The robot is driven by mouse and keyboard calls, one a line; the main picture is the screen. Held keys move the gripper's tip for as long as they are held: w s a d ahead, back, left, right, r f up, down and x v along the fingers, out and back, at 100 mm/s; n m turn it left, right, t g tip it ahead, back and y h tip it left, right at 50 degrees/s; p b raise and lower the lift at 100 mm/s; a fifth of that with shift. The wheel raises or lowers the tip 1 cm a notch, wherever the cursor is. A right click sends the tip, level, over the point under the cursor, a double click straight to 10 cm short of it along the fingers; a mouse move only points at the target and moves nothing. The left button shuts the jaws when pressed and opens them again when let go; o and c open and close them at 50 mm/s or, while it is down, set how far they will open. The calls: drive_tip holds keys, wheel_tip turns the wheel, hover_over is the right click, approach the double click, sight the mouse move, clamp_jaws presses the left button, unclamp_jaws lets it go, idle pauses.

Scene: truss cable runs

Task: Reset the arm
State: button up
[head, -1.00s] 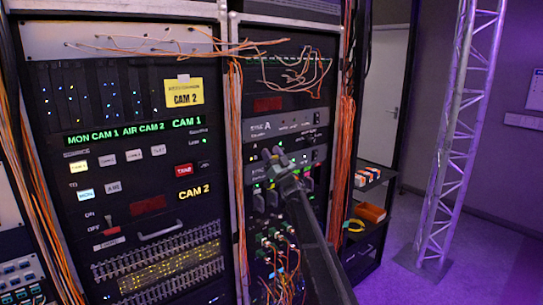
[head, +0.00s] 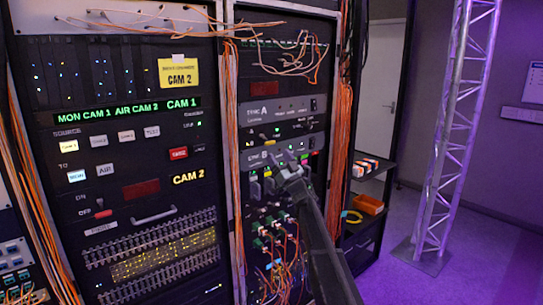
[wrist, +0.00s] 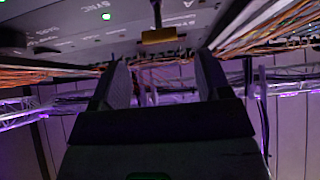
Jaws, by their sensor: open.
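My gripper (head: 280,160) is in front of the right-hand rack, over the lower sync panel (head: 262,157) in the head view. Its dark arm runs down to the bottom edge. In the wrist view my gripper (wrist: 163,80) shows two dark fingers spread apart with nothing between them. Part of the sync panel (wrist: 90,25) fills the top left of that view, appearing tilted. I cannot tell the exact gap between the fingers and the panel.
The left rack (head: 140,140) carries buttons and a yellow CAM 2 note (head: 178,72). Orange cables (head: 342,120) hang beside the right rack. A black shelf (head: 362,230) with an orange bin (head: 368,204) and a metal truss (head: 445,140) stand right, with open purple floor around.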

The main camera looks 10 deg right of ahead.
drive_tip(key=shift+v, duration=1.1)
